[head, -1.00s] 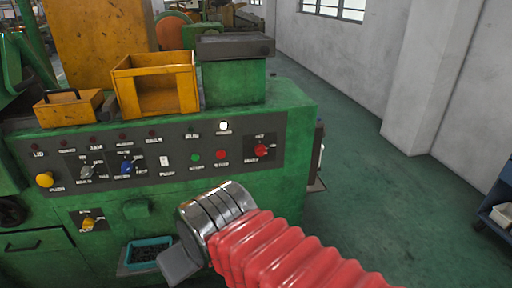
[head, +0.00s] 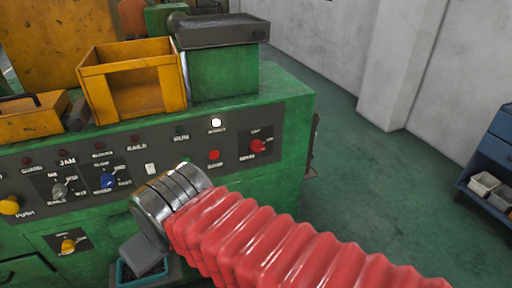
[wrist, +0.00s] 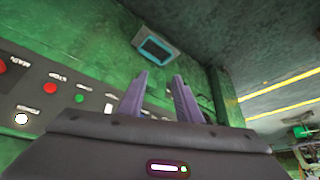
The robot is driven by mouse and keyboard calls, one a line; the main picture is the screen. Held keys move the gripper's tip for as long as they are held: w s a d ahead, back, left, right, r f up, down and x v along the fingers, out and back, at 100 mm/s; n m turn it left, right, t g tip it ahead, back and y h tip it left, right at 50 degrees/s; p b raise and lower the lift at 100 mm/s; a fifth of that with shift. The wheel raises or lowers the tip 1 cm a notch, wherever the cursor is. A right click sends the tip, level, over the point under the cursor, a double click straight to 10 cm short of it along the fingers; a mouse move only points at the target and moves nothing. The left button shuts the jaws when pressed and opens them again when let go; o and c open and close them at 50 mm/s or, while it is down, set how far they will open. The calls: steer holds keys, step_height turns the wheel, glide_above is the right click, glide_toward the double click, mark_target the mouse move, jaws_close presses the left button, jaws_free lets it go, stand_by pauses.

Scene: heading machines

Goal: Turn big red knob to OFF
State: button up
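The big red knob (head: 258,146) sits on a dark square plate at the right end of the control panel (head: 225,172) in the head view. Small labels surround it, too blurred to read surely. In the wrist view a red part (wrist: 2,67) shows at the left edge; I cannot tell surely that it is the knob. My gripper (wrist: 160,92) shows in the wrist view with two purple fingers apart and nothing between them. In the head view my arm's red bellows and metal wrist are left of and below the knob, apart from it.
A red button (head: 214,155), a blue knob (head: 107,181), a grey knob (head: 60,190) and a yellow knob (head: 68,246) are on the machine front. A teal tray (head: 125,272) sits low, partly behind my wrist. Green floor (head: 375,200) is free at right.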

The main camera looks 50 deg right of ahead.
steer(key=shift+o, duration=1.4)
steer(key=shift+w+d, duration=0.2)
steer(key=o, duration=0.3)
steer(key=shift+m+t+h, duration=0.5)
steer(key=shift+h, duration=0.1)
steer(key=w+d, duration=0.4)
steer(key=shift+w+f, duration=0.1)
steer(key=shift+f, duration=0.3)
steer(key=w+d+f+m+t+h, duration=0.15)
steer(key=w+d, duration=0.25)
steer(key=d, duration=0.7)
steer(key=w+d+f+m+t+h, duration=0.1)
steer(key=w+d+f+t+h, duration=0.3)
steer(key=d, duration=0.8)
steer(key=s+d+f+m+t, duration=0.1)
steer(key=s+d, duration=0.2)
steer(key=d, duration=0.2)
steer(key=s+d+f+t+h, duration=0.1)
steer(key=s+d+f, duration=0.1)
steer(key=s+d, duration=0.2)
steer(key=s+d+f+m+t+h, duration=0.1)
steer(key=s+d, duration=0.3)
steer(key=d, duration=0.2)
steer(key=shift+f+m+h, duration=0.25)
steer(key=shift+f+m, duration=0.1)
steer(key=shift+w, duration=0.2)
